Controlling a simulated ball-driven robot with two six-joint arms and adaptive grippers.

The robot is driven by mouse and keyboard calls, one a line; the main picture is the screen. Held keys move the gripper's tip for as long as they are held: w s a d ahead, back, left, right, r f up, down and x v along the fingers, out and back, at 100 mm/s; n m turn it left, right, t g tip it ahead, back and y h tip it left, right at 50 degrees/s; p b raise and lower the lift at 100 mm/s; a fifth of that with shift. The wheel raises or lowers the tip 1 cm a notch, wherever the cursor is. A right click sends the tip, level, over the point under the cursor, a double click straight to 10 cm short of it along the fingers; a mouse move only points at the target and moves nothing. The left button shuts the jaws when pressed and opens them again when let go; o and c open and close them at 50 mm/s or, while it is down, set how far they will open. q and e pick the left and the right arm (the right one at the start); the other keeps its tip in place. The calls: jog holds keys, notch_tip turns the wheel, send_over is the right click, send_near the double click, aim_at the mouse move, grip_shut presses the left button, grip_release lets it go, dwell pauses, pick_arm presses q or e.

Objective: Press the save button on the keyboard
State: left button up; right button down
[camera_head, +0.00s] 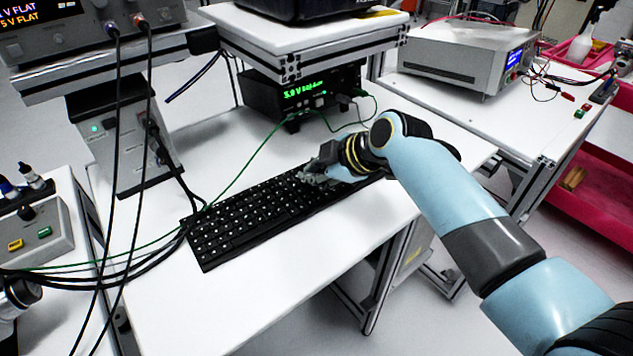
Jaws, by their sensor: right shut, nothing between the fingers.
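A black keyboard (248,217) with light key markings lies at a slant on the white table. My right gripper (303,178) is shut and empty. It reaches in from the right over the far right part of the keyboard, and its tips are at or just above the keys there. I cannot tell whether they touch. The gripper and wrist hide part of the keyboard's right end. The save button cannot be made out at this size. My left gripper is not clearly in view; only a small part shows at the lower left edge.
A black power supply (300,95) with a green display stands behind the keyboard under a raised shelf (310,40). Black and green cables (140,240) hang and run left of the keyboard. A grey instrument (455,62) stands at the right. The table front (300,268) is clear.

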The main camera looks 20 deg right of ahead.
jog(key=shift+f, duration=0.3)
jog(key=shift+r, duration=0.1)
dwell(0.4)
jog(key=shift+r+p, duration=0.6)
jog(key=shift+r, duration=0.1)
notch_tip(320, 180, up, 5)
jog(key=p, duration=0.4)
jog(key=shift+p, duration=0.3)
dwell(0.4)
